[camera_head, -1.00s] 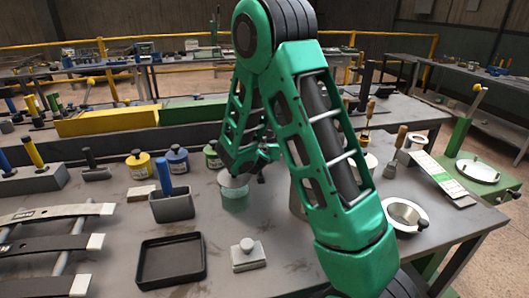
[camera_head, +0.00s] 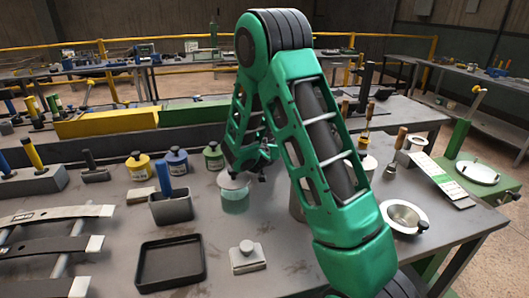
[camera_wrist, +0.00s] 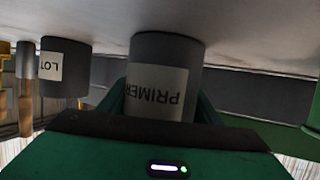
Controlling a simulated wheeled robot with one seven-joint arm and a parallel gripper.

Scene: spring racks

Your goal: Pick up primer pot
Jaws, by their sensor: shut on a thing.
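The primer pot (camera_wrist: 165,75) is a dark grey cylinder with a pale label reading PRIMER, upside down in the wrist view. My gripper (camera_wrist: 165,112) is shut on it, with green fingers on both sides. The pot's base is at or very close to the pale table top; I cannot tell whether a gap shows. In the head view my arm hides most of the gripper, and a sliver of a grey cylinder, likely this pot (camera_head: 297,205), shows behind the arm.
A grey pot (camera_wrist: 62,68) with a partly seen label stands beside the primer pot. In the head view, a lidded translucent jar (camera_head: 235,195), a black tray (camera_head: 172,283) and a metal bowl (camera_head: 404,219) are on the bench (camera_head: 215,225).

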